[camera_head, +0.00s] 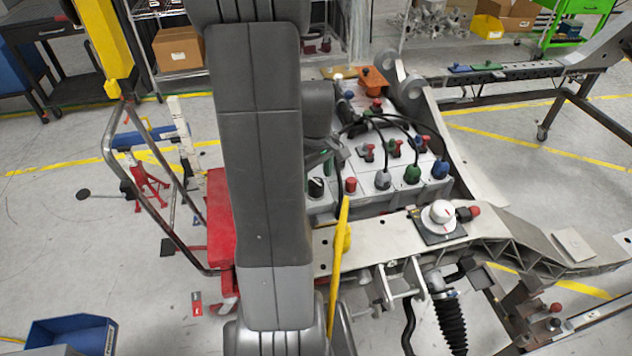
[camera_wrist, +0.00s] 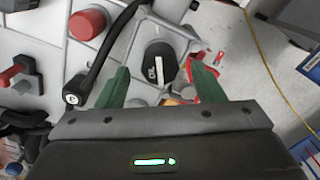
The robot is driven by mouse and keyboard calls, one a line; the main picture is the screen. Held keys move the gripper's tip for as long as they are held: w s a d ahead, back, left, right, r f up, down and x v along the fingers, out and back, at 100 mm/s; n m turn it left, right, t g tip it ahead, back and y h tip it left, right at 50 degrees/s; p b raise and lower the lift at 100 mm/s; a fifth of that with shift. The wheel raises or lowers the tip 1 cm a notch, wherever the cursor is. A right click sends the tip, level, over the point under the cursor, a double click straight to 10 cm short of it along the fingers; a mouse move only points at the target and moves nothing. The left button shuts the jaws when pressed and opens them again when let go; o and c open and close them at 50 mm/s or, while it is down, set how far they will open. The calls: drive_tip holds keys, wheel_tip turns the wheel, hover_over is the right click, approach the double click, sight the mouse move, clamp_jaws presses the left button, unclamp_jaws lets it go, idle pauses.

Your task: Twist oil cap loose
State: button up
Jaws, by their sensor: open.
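The oil cap (camera_wrist: 155,52) is a round black cap with a raised white bar and white lettering on its top. In the wrist view it shows in the upper middle, between the two green fingers of my open gripper (camera_wrist: 158,70). The fingers are apart from each other, one to the left and one to the right of the cap. I cannot tell whether the fingertips are level with the cap or still above it. In the head view a black cap (camera_head: 316,187) shows at the left of the grey fixture, just below my gripper, which my arm partly hides.
A red knob (camera_wrist: 87,23) and a black cable with its plug (camera_wrist: 77,90) are left of the cap in the wrist view. The fixture also carries a green cap (camera_head: 412,174), a blue cap (camera_head: 440,169) and a white knob (camera_head: 438,215). A yellow bar (camera_head: 340,262) stands in front.

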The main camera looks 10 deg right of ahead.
sight(316, 182)
drive_tip(key=shift+f, duration=1.45)
drive_tip(key=c, duration=1.3)
drive_tip(key=shift+n, duration=2)
drive_tip(key=shift+f+n, duration=0.1)
drive_tip(key=shift+n, duration=1.9)
drive_tip(key=shift+b, duration=0.3)
drive_tip(key=shift+n, duration=2)
